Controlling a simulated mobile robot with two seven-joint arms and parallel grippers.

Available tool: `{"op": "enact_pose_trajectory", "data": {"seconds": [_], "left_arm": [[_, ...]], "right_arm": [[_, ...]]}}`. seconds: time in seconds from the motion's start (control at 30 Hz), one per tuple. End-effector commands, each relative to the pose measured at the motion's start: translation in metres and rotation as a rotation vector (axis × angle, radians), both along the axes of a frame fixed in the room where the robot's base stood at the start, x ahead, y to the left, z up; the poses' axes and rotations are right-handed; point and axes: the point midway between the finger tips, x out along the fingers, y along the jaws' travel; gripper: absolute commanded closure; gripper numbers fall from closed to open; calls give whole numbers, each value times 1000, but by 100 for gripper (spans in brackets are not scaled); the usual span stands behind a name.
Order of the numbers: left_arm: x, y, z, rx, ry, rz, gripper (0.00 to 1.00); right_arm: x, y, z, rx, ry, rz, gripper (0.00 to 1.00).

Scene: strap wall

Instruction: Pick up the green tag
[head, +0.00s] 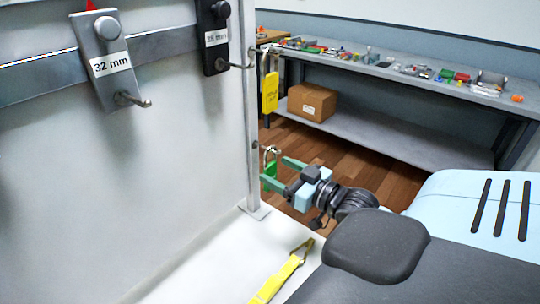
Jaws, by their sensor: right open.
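The green tag (270,171) hangs low on the grey post from a small metal ring or shackle. My right gripper (275,170) is open, with its two green fingers pointing left at the post. Its fingertips are right at the tag, one above and to the right, one below. The lower finger overlaps the tag in the picture, so I cannot tell whether they touch. My left gripper is out of view.
A yellow tag (270,92) hangs higher on the same post (251,120). Hooks on the wall panel carry 32 mm and 38 mm labels. A yellow strap (280,280) lies on the white base. Behind stand a cluttered bench (400,70) and a cardboard box (312,102).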

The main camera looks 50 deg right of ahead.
Motion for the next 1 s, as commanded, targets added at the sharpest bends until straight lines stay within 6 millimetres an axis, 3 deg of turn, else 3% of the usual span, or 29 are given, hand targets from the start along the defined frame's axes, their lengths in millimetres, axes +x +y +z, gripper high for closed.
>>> {"op": "enact_pose_trajectory", "data": {"seconds": [0.17,0.53,0.87,1.0], "left_arm": [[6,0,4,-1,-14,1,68],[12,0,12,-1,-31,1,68],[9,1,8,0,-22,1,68],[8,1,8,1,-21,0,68]], "right_arm": [[7,0,1,0,-3,0,33],[47,1,-1,0,-2,0,33],[52,1,-2,-1,1,0,33],[52,1,-2,-1,1,0,49]]}}
